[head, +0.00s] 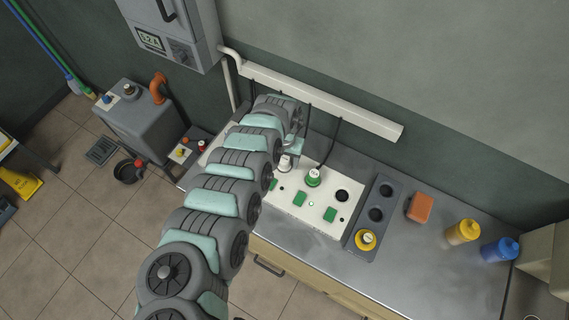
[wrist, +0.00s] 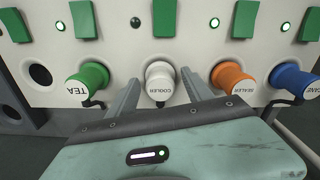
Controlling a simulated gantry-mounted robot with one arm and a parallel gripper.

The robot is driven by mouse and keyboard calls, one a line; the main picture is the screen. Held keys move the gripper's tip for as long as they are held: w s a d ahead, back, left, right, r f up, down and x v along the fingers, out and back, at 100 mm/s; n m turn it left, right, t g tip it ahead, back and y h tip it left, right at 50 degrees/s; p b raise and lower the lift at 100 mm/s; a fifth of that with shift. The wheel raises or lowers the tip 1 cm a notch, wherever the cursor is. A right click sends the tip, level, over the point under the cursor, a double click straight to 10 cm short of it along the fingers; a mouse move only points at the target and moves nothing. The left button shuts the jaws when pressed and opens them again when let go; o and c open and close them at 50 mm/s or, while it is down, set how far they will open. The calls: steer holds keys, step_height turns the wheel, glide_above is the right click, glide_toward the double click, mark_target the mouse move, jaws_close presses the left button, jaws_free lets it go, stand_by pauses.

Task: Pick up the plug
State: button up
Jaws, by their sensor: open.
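A white plug labelled COOLER (wrist: 159,84) sits in the white socket panel (wrist: 120,60); it also shows in the head view (head: 285,164). My gripper (wrist: 160,78) is open, with one finger on each side of the white plug. I cannot tell whether the fingers touch it. A green plug labelled TEA (wrist: 87,80) is to its left in the wrist view and shows in the head view (head: 313,177). An orange plug labelled SEALER (wrist: 232,80) and a blue plug (wrist: 292,82) are to the right. A yellow plug (head: 365,239) stands in a grey holder (head: 374,200).
Green switches (head: 301,199) line the panel near the plugs. Cords rise behind it to a white wall duct (head: 325,101). An orange block (head: 420,207), a yellow bottle (head: 463,232) and a blue bottle (head: 500,250) stand on the right of the metal counter (head: 430,265), whose front is clear.

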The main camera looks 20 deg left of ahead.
jaws_close()
stand_by(0.7)
